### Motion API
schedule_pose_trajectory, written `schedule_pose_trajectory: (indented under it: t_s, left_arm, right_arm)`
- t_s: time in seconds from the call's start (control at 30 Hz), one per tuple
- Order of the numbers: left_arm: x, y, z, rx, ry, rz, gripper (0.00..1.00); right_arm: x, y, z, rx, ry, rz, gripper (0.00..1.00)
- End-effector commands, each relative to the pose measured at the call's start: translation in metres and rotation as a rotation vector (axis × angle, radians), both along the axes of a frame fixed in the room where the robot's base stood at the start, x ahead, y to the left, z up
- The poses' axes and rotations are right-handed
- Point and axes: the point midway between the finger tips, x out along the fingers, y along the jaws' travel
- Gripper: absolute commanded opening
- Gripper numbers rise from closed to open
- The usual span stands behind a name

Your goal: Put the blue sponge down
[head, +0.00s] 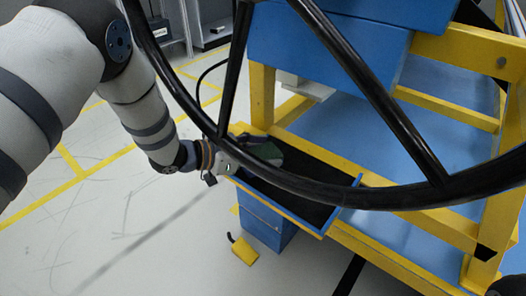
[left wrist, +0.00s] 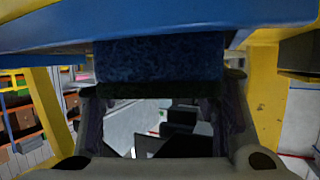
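The blue sponge (left wrist: 160,62) spans the gap between the two fingers of my left gripper (left wrist: 163,92) in the left wrist view. It has a mottled blue face and a dark lower edge, and both fingers appear to touch its ends. In the head view my left gripper (head: 264,148) is at the left end of a dark-bottomed tray with a blue and yellow rim (head: 290,217). I cannot make out the sponge clearly there. Whether it touches the tray is unclear.
A large black wheel rim with spokes (head: 300,188) crosses the head view in front of the tray. A yellow frame (head: 455,50) with blue panels stands to the right. A blue box (head: 265,228) is below the tray. A yellow object (head: 244,251) lies on the floor. Open floor is at left.

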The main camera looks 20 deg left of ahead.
Motion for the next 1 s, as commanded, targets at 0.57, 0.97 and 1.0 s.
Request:
schedule_pose_trajectory:
  t_s: [0.57, 0.97, 1.0]
  left_arm:
    - [-0.025, 0.025, 0.022, 0.000, -0.001, 0.004, 0.73]
    - [-0.080, 0.074, 0.050, -0.001, 0.001, 0.000, 0.73]
    - [-0.082, 0.075, 0.050, -0.001, 0.001, -0.001, 0.73]
  right_arm:
    - [0.004, 0.000, 0.011, 0.000, -0.014, 0.000, 0.40]
    - [0.008, 0.000, 0.023, 0.000, -0.030, 0.000, 0.40]
    - [0.008, 0.000, 0.023, 0.000, -0.031, 0.000, 0.40]
